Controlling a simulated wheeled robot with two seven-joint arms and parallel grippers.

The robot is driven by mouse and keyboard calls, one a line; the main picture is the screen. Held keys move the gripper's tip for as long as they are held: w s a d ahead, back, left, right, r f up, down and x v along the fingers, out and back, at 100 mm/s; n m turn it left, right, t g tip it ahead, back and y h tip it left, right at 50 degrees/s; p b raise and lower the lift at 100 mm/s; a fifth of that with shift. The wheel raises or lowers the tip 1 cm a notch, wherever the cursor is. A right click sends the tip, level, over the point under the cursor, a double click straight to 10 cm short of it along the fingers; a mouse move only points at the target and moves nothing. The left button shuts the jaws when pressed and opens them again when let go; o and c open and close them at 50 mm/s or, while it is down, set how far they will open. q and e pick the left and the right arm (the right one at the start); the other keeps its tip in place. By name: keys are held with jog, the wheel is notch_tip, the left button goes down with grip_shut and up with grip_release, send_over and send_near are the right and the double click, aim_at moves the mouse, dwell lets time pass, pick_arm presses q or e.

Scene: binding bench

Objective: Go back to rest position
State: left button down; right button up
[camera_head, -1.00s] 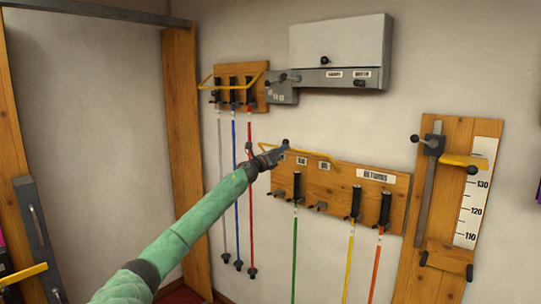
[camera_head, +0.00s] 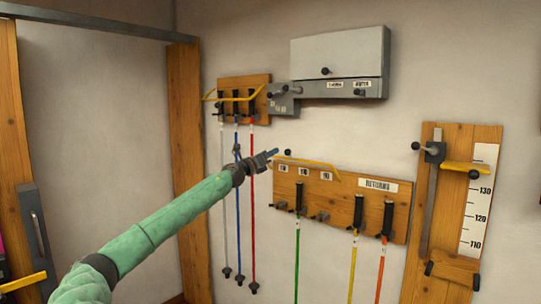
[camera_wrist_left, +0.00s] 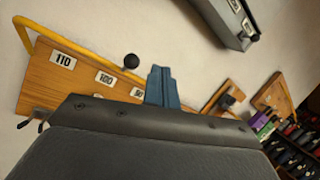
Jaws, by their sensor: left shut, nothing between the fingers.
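My left gripper (camera_head: 271,154) is shut and empty, its arm reaching in from the lower left of the head view. My right gripper does not show in either view.
Ski poles hang from a small rack (camera_head: 262,80) and from the returns board. Yellow bars stick out there. A grey cabinet (camera_head: 337,55) hangs above. A measuring board (camera_head: 443,200) stands at the right, and a wooden post (camera_head: 186,150) at the left.

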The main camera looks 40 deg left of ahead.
pick_arm(q)
jog(key=shift+s+r, duration=0.3)
jog(key=shift+r, duration=0.05)
jog(key=shift+a, duration=0.1)
dwell(0.5)
